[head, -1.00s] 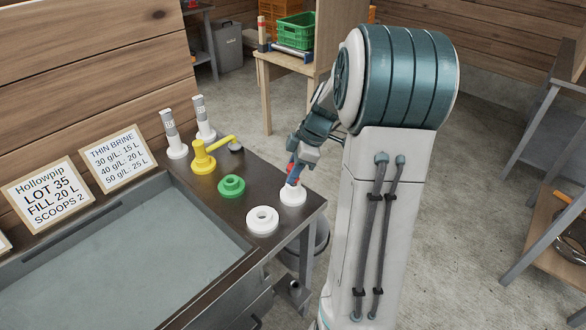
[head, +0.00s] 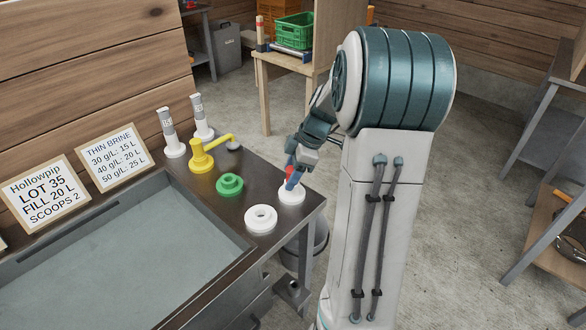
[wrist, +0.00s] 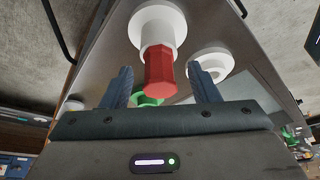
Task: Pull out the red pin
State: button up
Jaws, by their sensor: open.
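The red pin (wrist: 160,75) has a faceted head and stands in a white round socket (wrist: 157,20) in the wrist view. In the head view the socket (head: 291,196) sits at the bench's right corner, and the pin (head: 290,173) is partly hidden by my gripper. My gripper (wrist: 160,68) is open, with one blue finger on each side of the pin. Gaps show between the fingers and the pin, so it is not gripped. In the head view a blue finger (head: 294,181) is low, close above the socket.
A white ring fitting (head: 261,219) and a green fitting (head: 229,186) are close by on the bench. A yellow tap (head: 201,159) and two white-based posts stand farther back. A sunken basin (head: 150,255) lies to the left. Open floor is to the right.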

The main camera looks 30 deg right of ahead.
jog(key=v, duration=1.3)
jog(key=shift+r+p, duration=0.4)
jog(key=shift+s+d, duration=0.1)
